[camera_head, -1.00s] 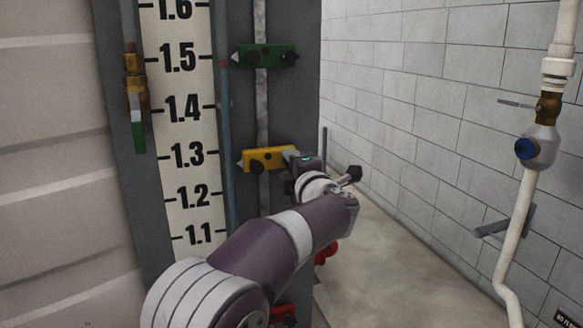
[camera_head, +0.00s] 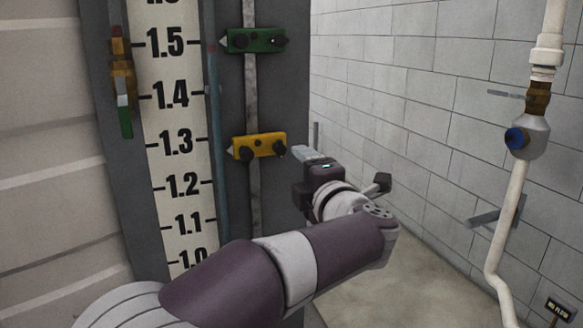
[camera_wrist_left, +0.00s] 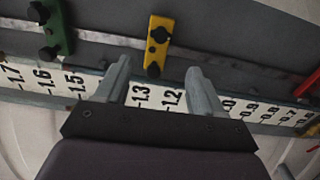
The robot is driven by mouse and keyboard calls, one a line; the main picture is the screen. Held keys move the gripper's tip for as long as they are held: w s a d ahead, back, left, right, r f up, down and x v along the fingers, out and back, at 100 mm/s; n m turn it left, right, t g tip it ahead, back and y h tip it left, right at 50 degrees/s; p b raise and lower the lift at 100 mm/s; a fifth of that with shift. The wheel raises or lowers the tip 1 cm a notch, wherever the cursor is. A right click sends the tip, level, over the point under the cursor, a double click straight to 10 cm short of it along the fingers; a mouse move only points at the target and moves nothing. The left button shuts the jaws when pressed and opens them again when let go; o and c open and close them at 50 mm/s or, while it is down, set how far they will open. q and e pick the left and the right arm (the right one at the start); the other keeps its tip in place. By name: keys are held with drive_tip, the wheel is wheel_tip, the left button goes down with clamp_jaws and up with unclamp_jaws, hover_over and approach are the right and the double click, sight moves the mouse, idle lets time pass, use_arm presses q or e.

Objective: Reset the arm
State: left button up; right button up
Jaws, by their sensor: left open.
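My left gripper (camera_head: 308,155) is to the right of the yellow marker block (camera_head: 258,146) on the gauge panel in the head view, apart from it. In the left wrist view the left gripper (camera_wrist_left: 160,82) has its two grey fingers spread wide with nothing between them. The yellow marker (camera_wrist_left: 156,42) shows beyond the fingertips there, between them in the picture but not held. My left arm (camera_head: 270,265) reaches in from the bottom left. My right gripper is not in view.
A green marker (camera_head: 256,40) sits higher on the same rail beside the number scale (camera_head: 172,120). A white pipe (camera_head: 513,200) with a blue-capped valve (camera_head: 517,138) runs down the right. A grey block wall (camera_head: 400,80) stands behind. The floor (camera_head: 385,285) between is clear.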

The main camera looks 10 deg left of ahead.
use_arm(q)
drive_tip(key=shift+s+d, duration=0.3)
drive_tip(key=shift+s, duration=0.15)
drive_tip(key=w+d+f+m+t+h+p, duration=0.1)
drive_tip(key=d+f+m+h, duration=0.3)
drive_tip(key=d+m+h, duration=0.25)
drive_tip(key=w+d+f+m+h, duration=0.1)
drive_tip(key=d+f+m+h, duration=0.35)
drive_tip(key=m, duration=0.35)
drive_tip(key=s+f+m+g+h+p, duration=0.1)
drive_tip(key=s+f+m+g+h, duration=0.25)
drive_tip(key=f+m, duration=0.3)
drive_tip(key=s+a+f+m+g+y+p, duration=0.1)
drive_tip(key=s+a+f+m+g, duration=0.15)
drive_tip(key=s+f, duration=0.3)
drive_tip(key=s+a+f+m+g+y+p, duration=0.1)
drive_tip(key=s+a+f+m+g+p, duration=0.1)
drive_tip(key=s+a+f+g, duration=0.3)
drive_tip(key=s+a+f+g+y+p, duration=0.2)
drive_tip(key=s+a+f+g, duration=0.1)
drive_tip(key=s+a, duration=0.7)
drive_tip(key=shift+s+a+f+g+p, duration=0.3)
drive_tip(key=shift+s+f+p, duration=0.1)
drive_tip(key=shift+s, duration=0.35)
